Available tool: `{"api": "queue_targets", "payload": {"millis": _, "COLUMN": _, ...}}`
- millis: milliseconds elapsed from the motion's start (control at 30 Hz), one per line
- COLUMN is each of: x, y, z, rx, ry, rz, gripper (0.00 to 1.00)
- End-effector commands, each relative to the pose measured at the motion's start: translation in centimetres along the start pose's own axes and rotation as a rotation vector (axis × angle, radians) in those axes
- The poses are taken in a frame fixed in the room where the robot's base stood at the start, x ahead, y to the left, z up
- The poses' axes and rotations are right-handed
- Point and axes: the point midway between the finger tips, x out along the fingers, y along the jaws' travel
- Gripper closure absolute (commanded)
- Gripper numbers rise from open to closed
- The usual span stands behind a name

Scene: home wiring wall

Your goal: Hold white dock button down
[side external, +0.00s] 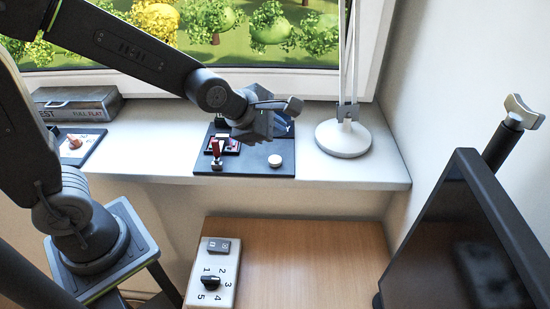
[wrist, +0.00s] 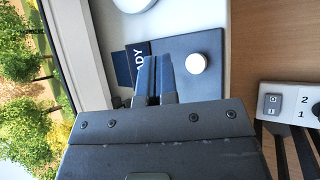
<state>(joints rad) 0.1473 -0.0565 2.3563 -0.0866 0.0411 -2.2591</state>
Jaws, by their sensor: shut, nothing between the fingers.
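The white dock button (side external: 275,160) is a round white knob on the right part of a dark board (side external: 250,170) on the windowsill. In the wrist view the button (wrist: 197,62) stands clear on the dark board (wrist: 204,92), to the right of my fingertips. My gripper (side external: 284,128) is above the board, behind the button in the side view. Its blue-grey fingers (wrist: 156,62) are together and empty, apart from the button. The gripper covers part of the board and its lettering. I cannot tell how far the button is pressed.
A red lever (side external: 216,148) stands on the board's left side. A white lamp base (side external: 343,138) is close on the right. A grey box (side external: 76,104) and another small board (side external: 82,146) are at left. Below is a wooden desk (side external: 310,262) with a white dial panel (side external: 224,266); a dark screen (side external: 470,225) is at right.

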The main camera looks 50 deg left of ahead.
Motion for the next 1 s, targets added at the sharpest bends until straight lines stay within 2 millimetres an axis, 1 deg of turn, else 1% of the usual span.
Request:
{"api": "queue_targets", "payload": {"millis": 33, "x": 0.6, "y": -0.4, "z": -0.4, "rx": 0.001, "ry": 0.004, "rz": 0.000, "gripper": 1.00}}
{"api": "queue_targets", "payload": {"millis": 200, "x": 2.1, "y": -1.5, "z": -1.5, "rx": 0.000, "ry": 0.002, "rz": -0.002, "gripper": 1.00}}
{"api": "queue_targets", "payload": {"millis": 400, "x": 3.1, "y": -2.3, "z": -2.2, "rx": 0.000, "ry": -0.003, "rz": -0.005, "gripper": 1.00}}
{"api": "queue_targets", "payload": {"millis": 1000, "x": 3.3, "y": -2.5, "z": -2.4, "rx": 0.000, "ry": -0.005, "rz": -0.006, "gripper": 1.00}}
